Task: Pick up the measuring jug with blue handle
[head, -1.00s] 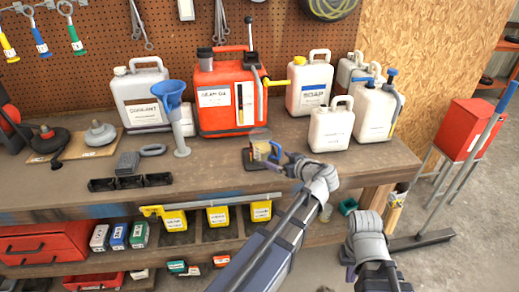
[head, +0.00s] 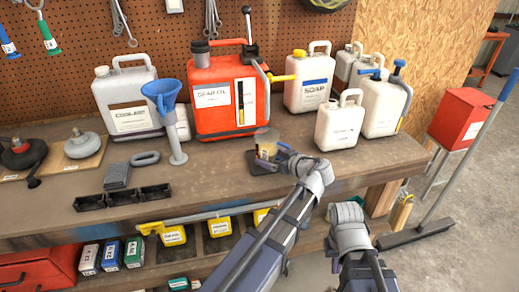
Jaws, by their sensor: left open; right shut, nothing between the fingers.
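The measuring jug (head: 266,140) is a small clear jug with an amber or yellow lower part. It stands upright on a dark pad (head: 249,165) on the workbench, in the middle of the head view. My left gripper (head: 279,157) is open at the jug's right side, with its fingers close to the jug. The handle is on that side and is hard to tell from the fingers; I cannot tell whether they touch. My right gripper (head: 333,262) is low in front of the bench edge, shut and empty, mostly hidden by its own wrist.
Behind the jug stand a red gear oil can (head: 220,90) and a white soap canister (head: 308,80). A white jerrycan (head: 339,124) stands close on the right. A blue funnel (head: 166,98) and black trays (head: 122,197) are to the left. The bench (head: 215,180) is clear between.

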